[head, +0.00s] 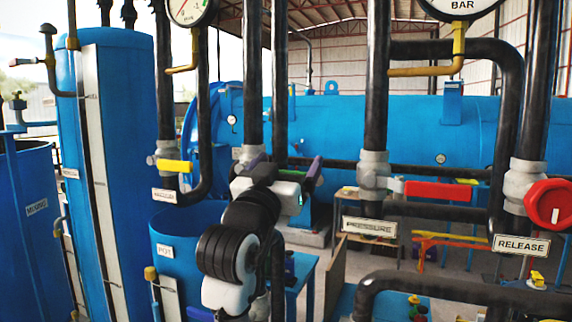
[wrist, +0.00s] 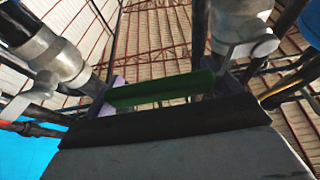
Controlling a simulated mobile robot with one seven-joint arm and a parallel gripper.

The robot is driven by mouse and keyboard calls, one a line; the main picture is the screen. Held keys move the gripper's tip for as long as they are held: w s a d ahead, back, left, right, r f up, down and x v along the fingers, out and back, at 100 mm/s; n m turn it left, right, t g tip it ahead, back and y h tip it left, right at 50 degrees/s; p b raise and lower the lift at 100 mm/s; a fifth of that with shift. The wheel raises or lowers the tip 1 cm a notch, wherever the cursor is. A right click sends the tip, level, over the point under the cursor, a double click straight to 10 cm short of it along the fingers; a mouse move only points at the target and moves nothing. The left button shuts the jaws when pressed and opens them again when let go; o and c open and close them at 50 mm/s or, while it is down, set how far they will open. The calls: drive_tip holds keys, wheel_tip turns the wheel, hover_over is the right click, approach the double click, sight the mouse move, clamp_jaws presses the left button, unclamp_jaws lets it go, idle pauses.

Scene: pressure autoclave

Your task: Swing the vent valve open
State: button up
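A green valve lever (head: 319,179) shows in the head view beside the purple fingers of my gripper (head: 286,166). The grey valve body (head: 264,172) behind my gripper is partly covered by it. No vent label is readable; my arm covers the area below this valve. In the wrist view, the green lever (wrist: 160,91) runs crosswise between the two purple fingertips of my gripper (wrist: 166,86). The fingers stand wide apart, near the lever's two ends. I cannot tell whether they touch it.
A red lever (head: 438,190) on the PRESSURE valve stands close on the right, with a red RELEASE knob (head: 549,204) beyond it. A yellow lever (head: 174,166) is on the left. Vertical black pipes (head: 377,75) crowd around my gripper. A blue tank (head: 400,125) lies behind.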

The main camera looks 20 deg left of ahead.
drive_tip(key=c, duration=0.9)
drive_tip(key=shift+c, duration=0.2)
drive_tip(key=shift+r, duration=0.15)
drive_tip(key=a+r+n+g+y, duration=0.1)
drive_tip(key=a+r+n+y, duration=0.1)
drive_tip(key=n, duration=0.4)
drive_tip(key=a+r+n+g+y, duration=0.1)
drive_tip(key=a+r+n+y, duration=0.1)
drive_tip(key=n, duration=0.3)
drive_tip(key=a+r+n+g+y, duration=0.1)
drive_tip(key=a+r+n+y, duration=0.2)
drive_tip(key=n, duration=0.3)
drive_tip(key=shift+w+a+r+n+g, duration=0.1)
drive_tip(key=shift+a+r+n+g, duration=0.2)
drive_tip(key=shift+r, duration=0.35)
drive_tip(key=shift+a+n+g, duration=1)
drive_tip(key=shift+a+n, duration=1.2)
drive_tip(key=shift+n, duration=0.3)
